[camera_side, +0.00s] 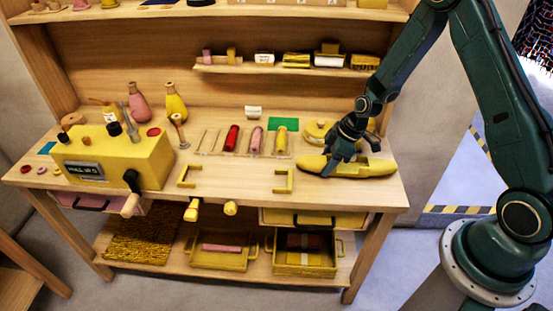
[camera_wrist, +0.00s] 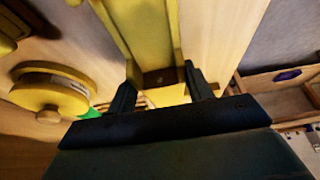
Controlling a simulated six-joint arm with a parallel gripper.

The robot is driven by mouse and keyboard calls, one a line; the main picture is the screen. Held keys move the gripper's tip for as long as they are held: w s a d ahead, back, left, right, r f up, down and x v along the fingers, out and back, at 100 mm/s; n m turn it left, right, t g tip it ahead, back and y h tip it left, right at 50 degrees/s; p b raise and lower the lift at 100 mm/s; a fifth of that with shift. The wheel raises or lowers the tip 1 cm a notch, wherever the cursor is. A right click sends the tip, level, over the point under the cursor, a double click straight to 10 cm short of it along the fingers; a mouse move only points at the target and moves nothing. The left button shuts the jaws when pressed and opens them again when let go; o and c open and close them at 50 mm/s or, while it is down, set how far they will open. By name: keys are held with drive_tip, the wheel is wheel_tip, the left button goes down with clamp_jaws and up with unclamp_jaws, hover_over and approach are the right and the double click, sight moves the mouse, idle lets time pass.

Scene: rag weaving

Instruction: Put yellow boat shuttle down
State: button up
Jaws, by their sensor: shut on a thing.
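The yellow boat shuttle (camera_side: 375,167) is long with pointed ends and lies level at the right end of the wooden bench top. In the side view I cannot tell whether it touches the bench. My gripper (camera_side: 335,163) comes down onto the left part of the shuttle. In the wrist view, my gripper (camera_wrist: 162,88) has its two dark fingers on either side of the yellow shuttle (camera_wrist: 140,28), shut on it. The fingertips and part of the shuttle's near end are partly hidden in the side view.
A round yellow lidded thing (camera_side: 318,131) stands just behind the shuttle; it also shows in the wrist view (camera_wrist: 50,95). A tray of spools (camera_side: 231,138) and a green card (camera_side: 284,123) lie to the left. The bench's right edge is close.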

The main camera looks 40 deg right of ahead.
sight(343, 167)
drive_tip(key=shift+f, duration=0.35)
drive_tip(key=shift+f, duration=0.1)
drive_tip(key=o, duration=1.1)
drive_tip(key=v, duration=1.2)
drive_tip(key=shift+r, duration=0.25)
